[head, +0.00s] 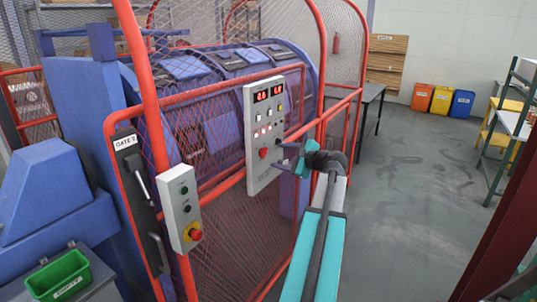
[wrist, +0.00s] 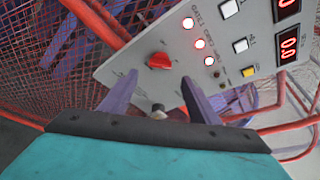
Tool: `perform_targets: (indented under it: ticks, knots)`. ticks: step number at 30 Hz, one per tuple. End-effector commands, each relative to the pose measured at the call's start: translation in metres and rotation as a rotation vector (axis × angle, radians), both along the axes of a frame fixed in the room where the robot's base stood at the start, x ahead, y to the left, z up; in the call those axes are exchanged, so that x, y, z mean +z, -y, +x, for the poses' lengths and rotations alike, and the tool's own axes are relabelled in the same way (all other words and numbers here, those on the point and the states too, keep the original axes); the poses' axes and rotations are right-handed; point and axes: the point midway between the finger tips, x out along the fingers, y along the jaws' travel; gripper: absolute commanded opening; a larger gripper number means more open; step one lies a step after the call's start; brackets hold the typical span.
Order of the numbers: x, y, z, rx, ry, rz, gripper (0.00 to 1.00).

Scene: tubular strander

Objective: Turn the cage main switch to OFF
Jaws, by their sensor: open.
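A light grey control panel (head: 264,135) hangs on the red-framed mesh cage. A red rotary switch (head: 263,153) sits on its lower half and also shows in the wrist view (wrist: 160,61); its lettering is too small to read. My gripper (head: 283,156) is open and empty, just right of the panel in the head view. In the wrist view the fingertips (wrist: 158,78) stand apart, with the red switch slightly above the gap between them. A small dark and silver part (wrist: 158,111) shows lower between the fingers. I cannot tell whether the fingers touch the panel.
Red number displays (head: 269,93), lit red lamps (wrist: 200,43) and buttons fill the upper panel. A smaller control box (head: 182,215) with a red emergency button (head: 195,235) is beside the gate handle (head: 142,180). Cage bars surround the panel. The floor (head: 405,190) at right is clear.

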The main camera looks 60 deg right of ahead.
Motion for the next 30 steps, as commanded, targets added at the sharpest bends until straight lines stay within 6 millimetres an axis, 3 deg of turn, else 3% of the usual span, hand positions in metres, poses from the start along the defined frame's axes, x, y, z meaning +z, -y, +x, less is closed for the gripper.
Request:
perform_targets:
  ticks: [9,15,28,30]
  knots:
    - [-0.011,0.013,0.043,0.002,0.0,0.002,0.56]
    - [-0.016,0.019,0.061,0.001,0.0,0.0,0.56]
    - [-0.02,0.02,0.066,-0.001,0.0,0.0,0.56]
    - [-0.02,0.02,0.066,-0.001,0.0,0.0,0.46]
